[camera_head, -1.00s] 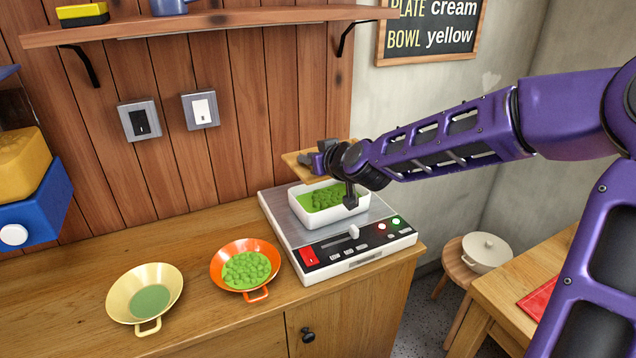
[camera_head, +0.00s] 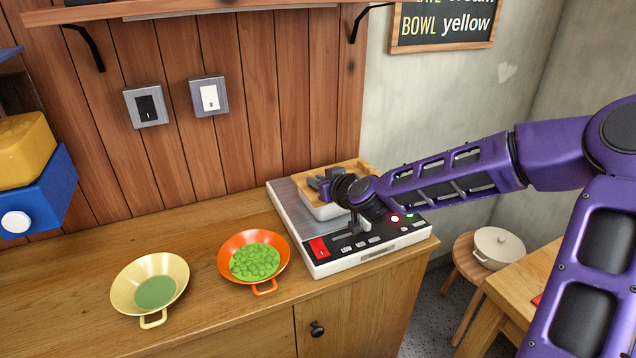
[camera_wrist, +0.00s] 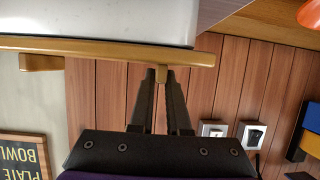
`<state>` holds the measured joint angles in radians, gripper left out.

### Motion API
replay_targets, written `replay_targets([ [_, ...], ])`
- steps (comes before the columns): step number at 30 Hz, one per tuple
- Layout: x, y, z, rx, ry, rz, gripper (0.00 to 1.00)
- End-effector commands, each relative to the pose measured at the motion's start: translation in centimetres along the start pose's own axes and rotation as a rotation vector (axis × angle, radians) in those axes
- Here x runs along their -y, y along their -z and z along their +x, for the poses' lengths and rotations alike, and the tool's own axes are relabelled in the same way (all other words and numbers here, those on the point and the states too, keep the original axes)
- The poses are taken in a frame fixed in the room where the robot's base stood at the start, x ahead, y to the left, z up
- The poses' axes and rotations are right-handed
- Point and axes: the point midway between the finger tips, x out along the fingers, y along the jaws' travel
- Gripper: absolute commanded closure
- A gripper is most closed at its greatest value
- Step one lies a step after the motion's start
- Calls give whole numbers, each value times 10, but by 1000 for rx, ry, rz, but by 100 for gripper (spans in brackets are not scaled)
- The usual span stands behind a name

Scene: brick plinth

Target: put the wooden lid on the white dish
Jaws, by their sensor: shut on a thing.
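The wooden lid (camera_head: 349,171) lies level over the white dish (camera_head: 322,209) in the head view, hiding the green contents. In the wrist view, the lid (camera_wrist: 100,46) shows edge-on against the white dish wall (camera_wrist: 100,18), with no clear gap, and it overhangs the dish at the right. Whether it fully rests on the rim I cannot tell. My gripper (camera_head: 320,184) is at the lid's left side in the head view. In the wrist view my gripper (camera_wrist: 162,76) is shut on a small wooden block on the lid.
The dish stands on a white appliance (camera_head: 375,241) with a grey top and buttons. An orange pan (camera_head: 233,244) of green balls and a cream pan (camera_head: 181,273) stand to the left. A wooden shelf (camera_head: 230,18) is above.

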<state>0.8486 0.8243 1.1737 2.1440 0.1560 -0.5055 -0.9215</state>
Motion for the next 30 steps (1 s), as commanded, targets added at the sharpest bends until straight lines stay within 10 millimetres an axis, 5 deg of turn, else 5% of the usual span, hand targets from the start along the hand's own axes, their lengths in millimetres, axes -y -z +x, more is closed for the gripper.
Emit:
replay_targets([
  [8,0,0,0,-2,0,-2,100],
  [9,0,-1,0,0,0,-1,82],
  [14,0,-1,0,0,0,0,55],
  [24,0,1,-2,0,0,0,55],
  [30,-2,1,-30,0,-3,-2,55],
])
